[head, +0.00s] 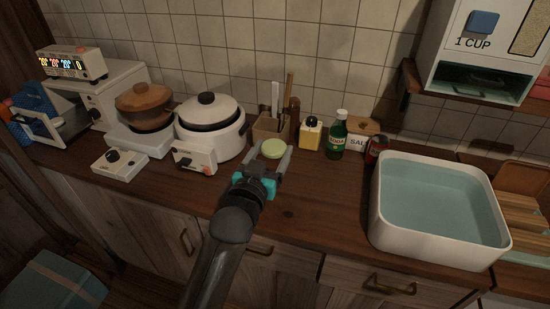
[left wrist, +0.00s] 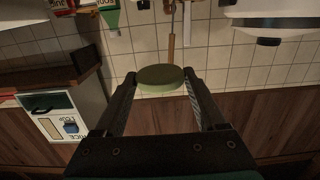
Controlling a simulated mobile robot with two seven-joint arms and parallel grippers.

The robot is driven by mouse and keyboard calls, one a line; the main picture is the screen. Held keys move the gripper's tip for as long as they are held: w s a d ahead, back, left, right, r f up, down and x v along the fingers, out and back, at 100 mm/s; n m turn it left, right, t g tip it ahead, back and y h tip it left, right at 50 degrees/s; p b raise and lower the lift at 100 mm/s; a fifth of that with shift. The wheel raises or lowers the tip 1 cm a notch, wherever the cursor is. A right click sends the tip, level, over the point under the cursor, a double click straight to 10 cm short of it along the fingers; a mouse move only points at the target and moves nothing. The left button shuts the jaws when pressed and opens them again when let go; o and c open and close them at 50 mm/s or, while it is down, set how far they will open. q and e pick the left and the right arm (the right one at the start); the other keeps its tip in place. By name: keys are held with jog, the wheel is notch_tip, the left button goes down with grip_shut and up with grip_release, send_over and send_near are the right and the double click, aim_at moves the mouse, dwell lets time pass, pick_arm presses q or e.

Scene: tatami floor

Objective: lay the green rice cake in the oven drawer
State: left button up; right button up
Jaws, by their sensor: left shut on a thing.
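The green rice cake (head: 273,148) is a round, pale green disc. My left gripper (head: 272,156) is shut on it and holds it over the middle of the counter. In the left wrist view the rice cake (left wrist: 160,78) sits between the two fingertips (left wrist: 160,82). The white oven (head: 112,98) stands at the far left of the counter. Its drawer (head: 48,127) appears pulled out at the oven's left side. A blue object partly covers the view of the drawer, and its inside is hard to make out. My right gripper is not in view.
Between gripper and oven stand a white rice cooker (head: 212,128) and a brown pot (head: 145,107) on a white stove. Behind the gripper are a utensil holder (head: 268,127), a yellow container (head: 310,135) and a green bottle (head: 337,137). A water-filled basin (head: 437,245) is at right. The front counter strip is clear.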

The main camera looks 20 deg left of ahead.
pick_arm(q)
jog(key=shift+r, duration=0.5)
jog(key=s+r, duration=0.2)
jog(key=s, duration=1.5)
jog(key=shift+s+a+r+y, duration=0.3)
jog(key=shift+s+a+r, duration=0.05)
jog(key=shift+r, duration=0.05)
jog(key=w+f, duration=0.1)
jog(key=w, duration=0.4)
jog(key=w+f, duration=0.1)
jog(key=w, duration=0.5)
jog(key=w+f, duration=0.1)
jog(key=w, duration=0.4)
jog(key=shift+w+d, duration=0.2)
jog(key=shift+d, duration=0.15)
jog(key=shift+w+r, duration=0.1)
jog(key=shift+w, duration=0.55)
